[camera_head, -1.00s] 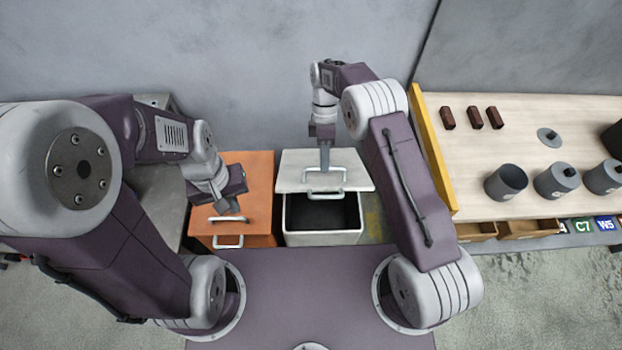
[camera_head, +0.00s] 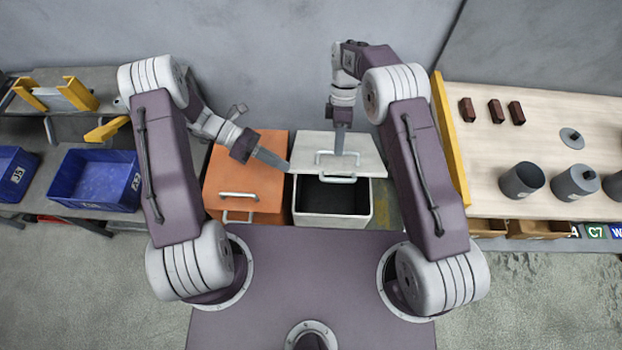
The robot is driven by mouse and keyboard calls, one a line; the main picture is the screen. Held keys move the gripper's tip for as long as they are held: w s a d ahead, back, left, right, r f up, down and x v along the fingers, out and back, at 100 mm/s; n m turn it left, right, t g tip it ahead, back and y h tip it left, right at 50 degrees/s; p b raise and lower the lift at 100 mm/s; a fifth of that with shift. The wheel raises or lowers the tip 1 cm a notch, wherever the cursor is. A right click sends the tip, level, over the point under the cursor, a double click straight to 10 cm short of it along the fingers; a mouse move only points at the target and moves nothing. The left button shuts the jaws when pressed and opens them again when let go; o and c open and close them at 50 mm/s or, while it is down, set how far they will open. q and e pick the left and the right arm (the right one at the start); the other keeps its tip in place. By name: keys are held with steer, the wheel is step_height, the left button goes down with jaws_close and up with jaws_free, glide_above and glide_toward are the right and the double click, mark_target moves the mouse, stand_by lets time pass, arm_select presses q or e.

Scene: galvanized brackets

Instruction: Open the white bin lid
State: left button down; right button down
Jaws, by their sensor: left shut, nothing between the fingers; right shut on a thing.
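The white bin (camera_head: 332,219) stands in front of me with its dark inside showing. Its white lid (camera_head: 312,145) is raised at the front, so the opening shows below the lid's front edge. My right gripper (camera_head: 339,153) is shut on the lid handle (camera_head: 325,158) from above. My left gripper (camera_head: 284,165) is shut and empty, with its tips at the left edge of the lid. I cannot tell whether they touch it.
An orange bin (camera_head: 245,175) with its lid down stands directly left. Blue crates (camera_head: 95,179) sit on a shelf further left. At right is a wooden table (camera_head: 490,155) with a yellow edge board (camera_head: 450,140), grey cups (camera_head: 522,181) and dark red blocks (camera_head: 467,109).

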steer(key=shift+w+f, duration=0.15)
steer(key=shift+w, duration=0.2)
arm_select(q)
steer(key=x, duration=1)
